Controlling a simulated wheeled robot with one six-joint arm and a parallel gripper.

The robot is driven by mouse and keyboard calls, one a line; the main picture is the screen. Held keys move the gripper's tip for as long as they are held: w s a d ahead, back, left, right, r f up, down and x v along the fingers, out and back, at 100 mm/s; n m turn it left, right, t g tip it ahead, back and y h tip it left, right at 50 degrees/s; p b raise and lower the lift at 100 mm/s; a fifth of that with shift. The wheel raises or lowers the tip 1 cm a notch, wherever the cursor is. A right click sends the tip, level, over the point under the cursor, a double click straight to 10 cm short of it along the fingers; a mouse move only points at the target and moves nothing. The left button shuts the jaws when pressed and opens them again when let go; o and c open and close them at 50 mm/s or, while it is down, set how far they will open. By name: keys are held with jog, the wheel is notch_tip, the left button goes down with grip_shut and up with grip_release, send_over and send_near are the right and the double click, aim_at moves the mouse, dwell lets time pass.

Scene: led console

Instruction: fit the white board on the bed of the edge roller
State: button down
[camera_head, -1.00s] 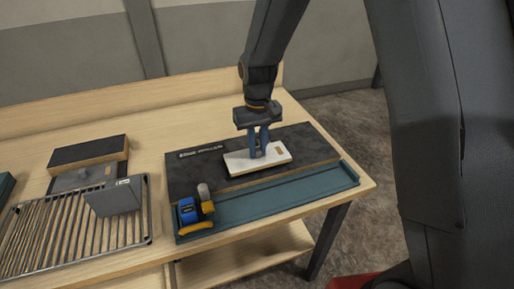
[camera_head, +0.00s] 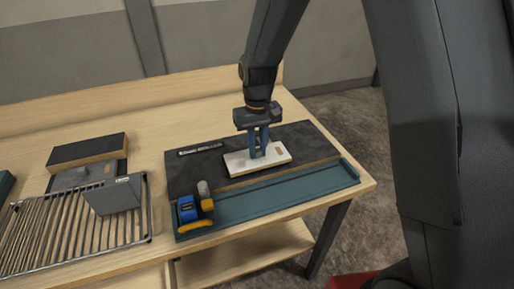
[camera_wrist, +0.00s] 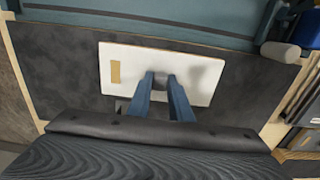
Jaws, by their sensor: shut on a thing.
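The white board (camera_head: 240,163) is a flat rectangle with a small tan strip near its right end. It lies flat on or just above the dark bed of the edge roller (camera_head: 185,178); I cannot tell if it touches. My gripper (camera_head: 259,153) points down at the middle of the board, shut on a small grey grip there. The wrist view shows the board (camera_wrist: 125,75) and both blue fingers (camera_wrist: 163,82) closed around that grip. The roller head (camera_head: 195,208), blue and yellow with a grey knob, sits at the bed's front left on the teal rail (camera_head: 285,205).
A wire rack (camera_head: 75,235) with a grey plate (camera_head: 118,196) stands to the left. Behind it is a dark-topped wooden block (camera_head: 88,152). The table (camera_head: 170,110) is clear behind the bed. Its right edge lies close to the bed.

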jog(key=shift+f, duration=0.6)
dwell(0.6)
jog(key=c, duration=1.5)
grip_release()
jog(key=shift+c, duration=0.2)
jog(key=shift+r+b, duration=1.5)
jog(key=shift+r, duration=2.4)
jog(key=s+d+f+m+b, duration=0.1)
jog(key=s+d+f, duration=0.1)
jog(key=s+d, duration=0.3)
jog(key=s+d+f+m+t+b, duration=0.1)
jog(key=s+d+f, duration=0.1)
jog(key=s+d, duration=0.2)
jog(key=s+d+f+m+b, duration=0.1)
jog(key=s+d+f+b, duration=0.1)
jog(key=s+d, duration=0.3)
jog(key=shift+s+d+f, duration=0.25)
jog(key=shift+s+d, duration=0.1)
jog(key=shift+s, duration=0.2)
